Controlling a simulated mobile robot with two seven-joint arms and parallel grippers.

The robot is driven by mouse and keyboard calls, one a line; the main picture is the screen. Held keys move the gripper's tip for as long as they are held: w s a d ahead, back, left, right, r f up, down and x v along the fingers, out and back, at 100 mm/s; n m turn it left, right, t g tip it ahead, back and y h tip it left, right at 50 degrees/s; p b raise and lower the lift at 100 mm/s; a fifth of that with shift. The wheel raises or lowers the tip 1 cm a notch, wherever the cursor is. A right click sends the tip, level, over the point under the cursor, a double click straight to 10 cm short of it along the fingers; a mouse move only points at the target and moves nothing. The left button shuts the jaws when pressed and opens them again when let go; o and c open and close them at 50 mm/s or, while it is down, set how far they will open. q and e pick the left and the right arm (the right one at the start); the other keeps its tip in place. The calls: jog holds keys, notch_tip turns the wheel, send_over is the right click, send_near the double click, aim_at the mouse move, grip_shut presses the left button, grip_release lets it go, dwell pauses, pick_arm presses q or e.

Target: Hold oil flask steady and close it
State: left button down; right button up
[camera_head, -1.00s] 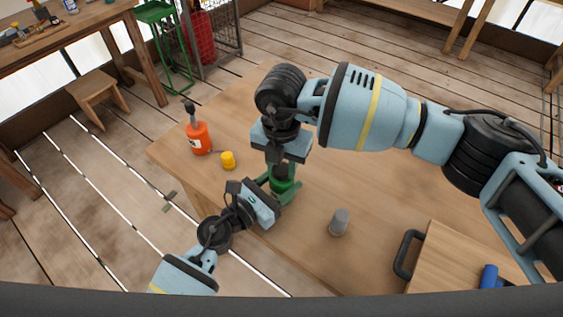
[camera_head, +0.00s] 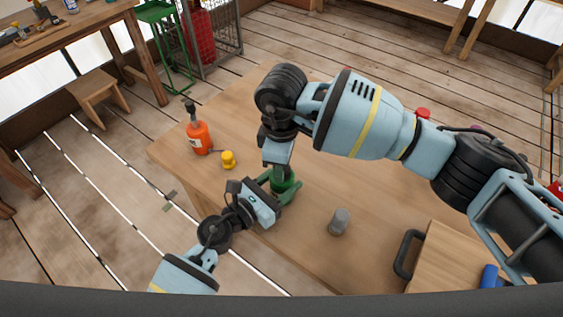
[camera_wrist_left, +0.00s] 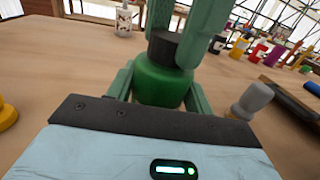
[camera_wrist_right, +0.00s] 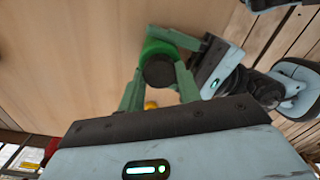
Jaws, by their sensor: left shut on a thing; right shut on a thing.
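The green oil flask (camera_head: 286,183) stands upright on the wooden table. In the left wrist view its rounded green body (camera_wrist_left: 163,85) has a black cap (camera_wrist_left: 166,47) sitting on top. My left gripper (camera_head: 284,190) comes in from the side and is shut on the flask's body. My right gripper (camera_head: 279,172) points down from above; its green fingers are on either side of the cap and shut on it. The right wrist view looks down on the round black cap (camera_wrist_right: 158,70) between the fingers. Any gap under the cap cannot be made out.
A grey cylindrical piece (camera_head: 339,222) stands right of the flask. A wooden box with a black handle (camera_head: 405,255) is at the lower right.

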jog(key=o, duration=1)
jog(key=shift+c, duration=0.2)
jog(key=shift+r, duration=2.3)
jog(key=shift+c, duration=0.5)
